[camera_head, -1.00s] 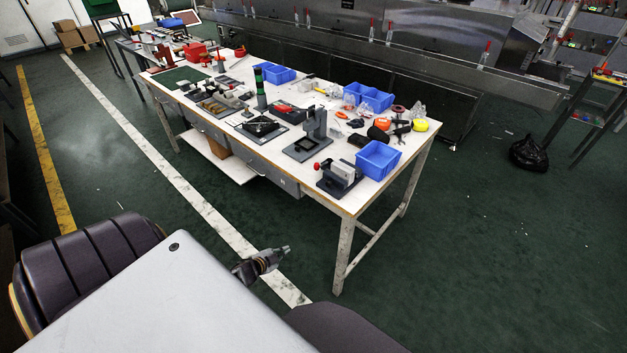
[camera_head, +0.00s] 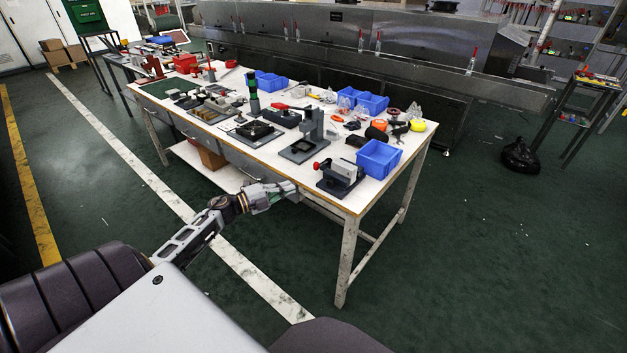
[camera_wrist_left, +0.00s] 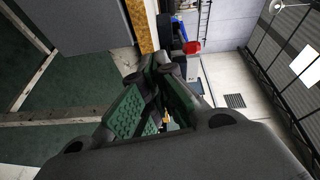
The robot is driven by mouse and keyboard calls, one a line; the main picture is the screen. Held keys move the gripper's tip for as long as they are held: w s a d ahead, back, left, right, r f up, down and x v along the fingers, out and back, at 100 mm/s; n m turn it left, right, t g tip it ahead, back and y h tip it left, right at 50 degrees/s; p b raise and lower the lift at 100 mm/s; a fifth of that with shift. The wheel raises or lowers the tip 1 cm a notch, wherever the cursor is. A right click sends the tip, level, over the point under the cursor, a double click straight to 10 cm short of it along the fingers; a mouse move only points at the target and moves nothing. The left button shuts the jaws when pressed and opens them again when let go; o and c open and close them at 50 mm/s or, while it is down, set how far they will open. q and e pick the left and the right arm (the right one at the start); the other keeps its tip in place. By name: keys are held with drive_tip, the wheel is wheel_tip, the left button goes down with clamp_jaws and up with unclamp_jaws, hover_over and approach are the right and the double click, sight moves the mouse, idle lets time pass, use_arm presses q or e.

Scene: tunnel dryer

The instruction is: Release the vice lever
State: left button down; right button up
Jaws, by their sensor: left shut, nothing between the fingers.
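The vice (camera_head: 341,178) is a small grey and dark block device at the table's near right corner. A red knob (camera_head: 317,166) sticks out on its left side; I take it for the lever's end. My left gripper (camera_head: 292,187) is shut and empty, just off the table's front edge, left of and slightly below the vice, apart from it. In the left wrist view the fingertips (camera_wrist_left: 162,62) meet, and a red part (camera_wrist_left: 189,46) shows beyond them, likely that knob. My right gripper is not in view.
The white table (camera_head: 356,202) holds a grey stand (camera_head: 305,147) left of the vice and a blue bin (camera_head: 379,158) behind it. Several tools and fixtures fill the rest of its top.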

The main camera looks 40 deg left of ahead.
use_arm(q)
wheel_tip(320, 180, up, 6)
drive_tip(key=s+d+m+g+h+b, duration=0.1)
drive_tip(key=d+m+h, duration=0.1)
drive_tip(key=m, duration=0.2)
drive_tip(key=shift+f+m+g+b, duration=0.2)
drive_tip(key=shift+m+g+b, duration=0.1)
drive_tip(key=shift+g+b, duration=0.1)
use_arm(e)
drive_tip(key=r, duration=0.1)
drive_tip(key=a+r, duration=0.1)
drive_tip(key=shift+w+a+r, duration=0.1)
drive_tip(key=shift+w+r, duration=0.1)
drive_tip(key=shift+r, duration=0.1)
use_arm(q)
drive_tip(key=shift+w+d, duration=0.15)
drive_tip(key=shift+d, duration=0.05)
drive_tip(key=b+x, duration=0.1)
drive_tip(key=x, duration=0.7)
drive_tip(key=shift+w+d+r, duration=0.1)
drive_tip(key=shift+w+d, duration=0.4)
drive_tip(key=shift+w, duration=0.15)
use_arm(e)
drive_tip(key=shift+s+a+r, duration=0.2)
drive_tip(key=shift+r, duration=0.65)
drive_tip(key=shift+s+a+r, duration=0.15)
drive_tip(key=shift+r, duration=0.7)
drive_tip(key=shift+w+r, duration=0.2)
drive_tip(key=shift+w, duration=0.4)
